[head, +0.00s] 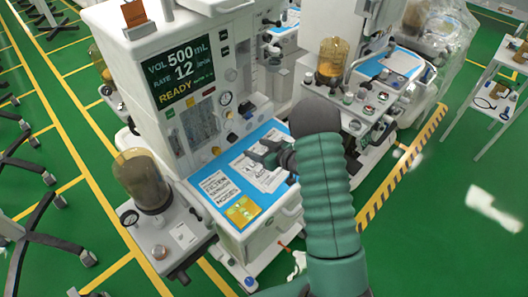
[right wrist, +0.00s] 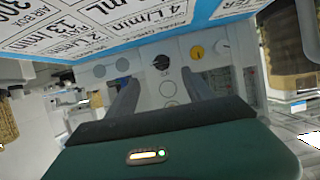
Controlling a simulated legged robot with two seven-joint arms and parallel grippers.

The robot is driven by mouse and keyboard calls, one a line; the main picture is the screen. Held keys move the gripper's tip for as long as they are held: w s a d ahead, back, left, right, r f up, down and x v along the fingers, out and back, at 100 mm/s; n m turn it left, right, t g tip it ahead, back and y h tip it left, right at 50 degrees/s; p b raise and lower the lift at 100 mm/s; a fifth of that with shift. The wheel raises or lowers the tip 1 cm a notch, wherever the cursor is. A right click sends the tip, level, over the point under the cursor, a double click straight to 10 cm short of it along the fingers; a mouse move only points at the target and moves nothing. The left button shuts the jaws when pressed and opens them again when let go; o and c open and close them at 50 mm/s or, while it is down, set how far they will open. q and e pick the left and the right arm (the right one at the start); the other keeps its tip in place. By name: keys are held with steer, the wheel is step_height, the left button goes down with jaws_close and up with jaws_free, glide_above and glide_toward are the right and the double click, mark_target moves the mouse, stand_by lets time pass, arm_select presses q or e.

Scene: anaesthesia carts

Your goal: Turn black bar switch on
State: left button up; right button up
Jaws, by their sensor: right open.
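A dark round knob with a raised bar (right wrist: 161,62), which looks like the black bar switch, sits on a pale panel (right wrist: 140,85) in the right wrist view. It appears between and beyond my two fingers; I see no contact. In the head view, a small black control (head: 232,138) shows on the machine's front; I cannot tell if it is the same one. My right gripper (head: 256,153) is over the blue-bordered worktop, pointing at the machine. Its fingers (right wrist: 161,88) are spread and empty in the right wrist view. My left gripper is not in view.
A yellow knob (right wrist: 197,52) is beside the dark knob. The cart's worktop (head: 243,182) carries printed labels. A display (head: 180,72) reads "READY". A brown-domed canister (head: 142,180) stands at the left; a second cart (head: 375,105) is at the right. Green floor is open farther right.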

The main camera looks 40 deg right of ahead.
steer(key=v, duration=0.4)
